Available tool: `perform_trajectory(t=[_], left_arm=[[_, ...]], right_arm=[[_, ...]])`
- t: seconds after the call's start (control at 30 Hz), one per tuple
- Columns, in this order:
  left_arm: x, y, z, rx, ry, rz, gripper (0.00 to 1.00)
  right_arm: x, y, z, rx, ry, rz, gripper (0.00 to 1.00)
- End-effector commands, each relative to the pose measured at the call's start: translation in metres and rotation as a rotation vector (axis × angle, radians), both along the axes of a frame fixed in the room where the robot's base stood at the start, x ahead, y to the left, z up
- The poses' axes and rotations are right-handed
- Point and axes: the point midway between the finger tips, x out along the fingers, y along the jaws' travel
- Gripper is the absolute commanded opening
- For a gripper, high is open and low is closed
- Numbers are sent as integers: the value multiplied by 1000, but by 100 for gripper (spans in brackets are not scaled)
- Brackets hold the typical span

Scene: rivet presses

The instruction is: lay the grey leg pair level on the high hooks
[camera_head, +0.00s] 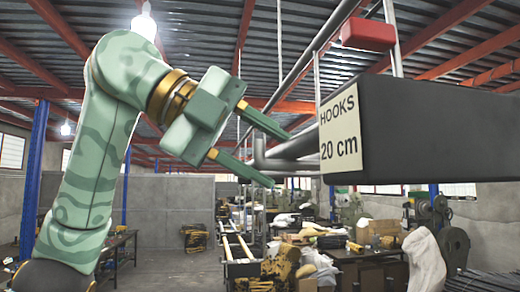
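My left gripper (281,160) comes in from the left, its two green fingers spread and pointing right. Grey bent tubes (292,150) show at and behind the finger gap; I cannot tell whether they are hooks, the leg pair or fixed pipework, and no contact can be made out. A dark box-shaped beam (430,130) on the right carries a cream label (340,130) reading "HOOKS 20 cm". No grey leg pair can be identified for certain. My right gripper is out of view.
A red block (368,34) sits above the dark beam beside a hanging upright. Below are cluttered benches with boxes (370,270), a white sack (425,262) and a dark reel (453,248). The floor (185,268) at lower left centre looks clear.

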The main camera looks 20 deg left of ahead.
Motion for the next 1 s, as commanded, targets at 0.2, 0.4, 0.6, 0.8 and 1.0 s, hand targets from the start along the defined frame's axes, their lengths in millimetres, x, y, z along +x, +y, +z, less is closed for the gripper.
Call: perform_trajectory(t=[0.2,0.4,0.6,0.8,1.0], left_arm=[[-1,1,1,-1,-1,1,42],[-14,22,14,-3,-2,5,42],[-40,63,42,-5,-5,6,42],[-64,98,67,-4,-4,4,42],[-76,117,78,-2,-2,2,42]], right_arm=[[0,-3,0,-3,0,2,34],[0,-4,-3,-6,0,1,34],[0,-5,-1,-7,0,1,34],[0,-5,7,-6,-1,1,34],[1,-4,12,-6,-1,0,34]])
